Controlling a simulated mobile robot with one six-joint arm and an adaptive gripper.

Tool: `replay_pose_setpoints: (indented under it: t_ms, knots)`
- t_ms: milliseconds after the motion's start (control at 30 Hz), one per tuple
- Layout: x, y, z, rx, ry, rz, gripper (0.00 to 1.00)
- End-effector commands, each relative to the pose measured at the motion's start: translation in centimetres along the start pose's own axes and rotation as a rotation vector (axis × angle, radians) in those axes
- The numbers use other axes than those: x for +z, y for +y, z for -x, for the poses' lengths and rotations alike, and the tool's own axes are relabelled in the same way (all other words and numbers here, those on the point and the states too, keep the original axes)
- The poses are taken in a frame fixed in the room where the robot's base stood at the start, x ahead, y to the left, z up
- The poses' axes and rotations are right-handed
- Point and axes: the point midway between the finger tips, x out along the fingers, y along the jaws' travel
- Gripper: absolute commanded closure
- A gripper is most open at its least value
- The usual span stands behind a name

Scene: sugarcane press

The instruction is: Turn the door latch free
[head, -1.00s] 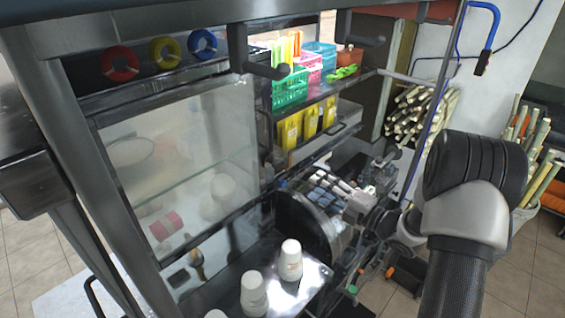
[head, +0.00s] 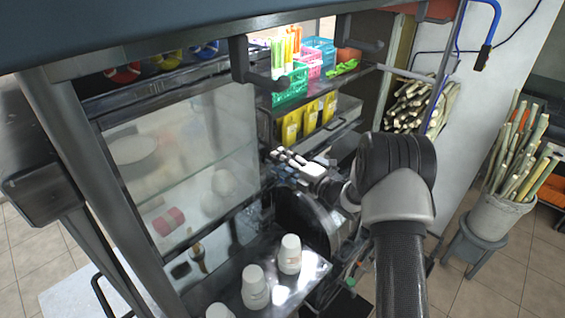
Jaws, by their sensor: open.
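The stall's glass-fronted panel (head: 235,118) stands upright at the left in the head view, in a dark metal frame. I cannot make out a door latch clearly. A dark round machine part (head: 292,222) sits right of the panel, partly behind my arm. My gripper (head: 277,157) shows small at the end of my arm, near the right edge of the panel and in front of the lower shelf. It is open and appears empty. I cannot tell whether it touches anything.
White cups (head: 289,254) stand on a metal tray (head: 318,270) below. A bucket of cane (head: 490,213) stands on a stool at the right. Dark hooks hang above.

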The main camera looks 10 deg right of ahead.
Motion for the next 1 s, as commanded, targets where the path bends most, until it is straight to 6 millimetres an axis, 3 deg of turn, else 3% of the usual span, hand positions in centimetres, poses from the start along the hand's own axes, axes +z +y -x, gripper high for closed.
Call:
replay_pose_setpoints:
  t_ms: [133, 733, 1000]
  knots:
    - [0.01, 0.00, 0.02, 0.000, 0.000, 0.000, 0.59]
    - [0.02, 0.02, 0.05, 0.000, 0.000, 0.000, 0.99]
    - [0.02, -0.02, 0.05, 0.000, 0.000, -0.015, 1.00]
